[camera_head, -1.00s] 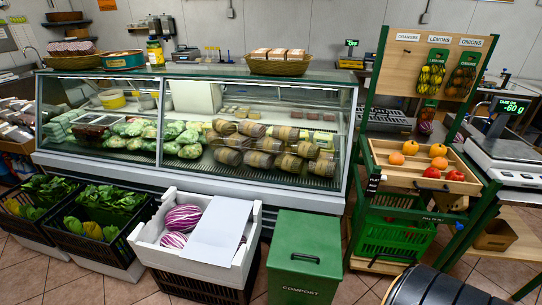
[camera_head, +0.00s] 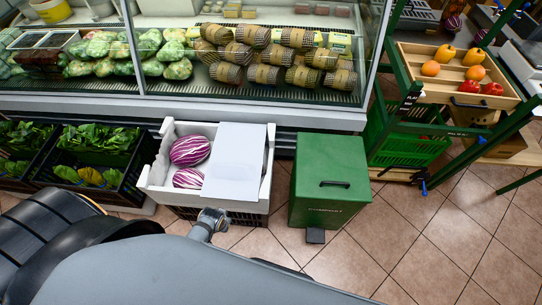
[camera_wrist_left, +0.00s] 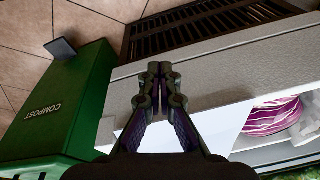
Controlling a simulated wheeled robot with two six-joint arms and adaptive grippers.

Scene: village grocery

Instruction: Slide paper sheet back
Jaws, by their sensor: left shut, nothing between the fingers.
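The white paper sheet (camera_head: 237,160) lies over the right part of a white crate (camera_head: 156,178), tilted across its opening. Striped purple-and-white vegetables (camera_head: 190,151) show in the left part of the crate; whatever is under the sheet is hidden. My left gripper (camera_head: 212,216) is at the crate's front side, near the sheet's front edge. In the left wrist view, the shut, empty gripper (camera_wrist_left: 160,80) overlaps the crate rim, with the sheet (camera_wrist_left: 205,129) behind its fingers. I cannot tell whether it touches either. My right gripper is out of view.
A green compost bin (camera_head: 330,195) stands right of the crate. Dark crates of greens (camera_head: 98,160) stand to the left. The glass display case (camera_head: 240,110) is behind. Tiled floor (camera_head: 410,235) is free at the front right.

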